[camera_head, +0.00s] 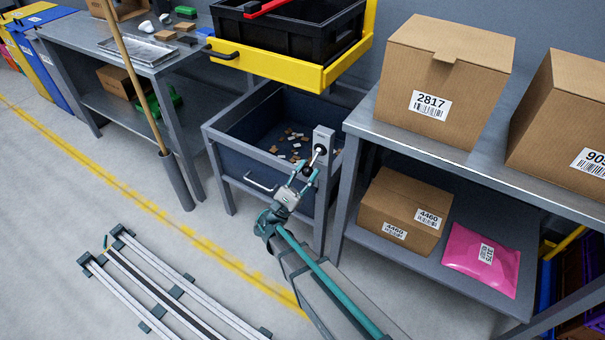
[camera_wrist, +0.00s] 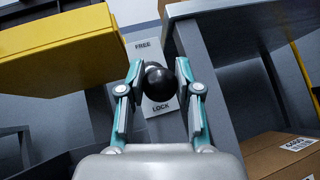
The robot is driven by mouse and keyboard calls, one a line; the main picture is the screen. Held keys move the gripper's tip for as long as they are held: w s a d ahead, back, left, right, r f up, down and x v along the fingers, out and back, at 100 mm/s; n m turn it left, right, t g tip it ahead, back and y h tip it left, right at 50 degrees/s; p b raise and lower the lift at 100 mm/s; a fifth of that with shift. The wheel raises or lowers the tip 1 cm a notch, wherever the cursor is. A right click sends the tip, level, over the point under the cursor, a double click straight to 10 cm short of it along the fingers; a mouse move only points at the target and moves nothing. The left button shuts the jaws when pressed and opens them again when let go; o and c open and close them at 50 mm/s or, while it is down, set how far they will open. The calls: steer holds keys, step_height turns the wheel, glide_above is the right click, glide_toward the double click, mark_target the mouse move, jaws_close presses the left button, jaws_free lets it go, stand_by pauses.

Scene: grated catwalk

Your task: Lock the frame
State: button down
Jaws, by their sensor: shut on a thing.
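A pale plate (camera_head: 323,140) stands on the right front post of a dark grey bin frame (camera_head: 258,165). In the wrist view the plate (camera_wrist: 160,107) reads FREE at its top and LOCK at its bottom. A lever with a black ball knob (camera_wrist: 161,84) sticks out from the plate. My gripper (camera_head: 308,172) is at the lever, its fingers on either side of the knob in the wrist view (camera_wrist: 160,82). It is shut on the knob, which sits between the two words. The exact lever angle is hard to tell.
A yellow tray (camera_head: 290,66) holding a black crate (camera_head: 290,35) overhangs the bin. A shelf (camera_head: 365,128) with cartons (camera_head: 446,72) and a pink parcel (camera_head: 482,260) stands close on the right. A broom (camera_head: 150,100) leans left. Rails (camera_head: 165,285) lie on the floor.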

stand_by(0.3)
steer(key=c, duration=0.8)
jaws_free()
steer(key=shift+v, duration=3.8)
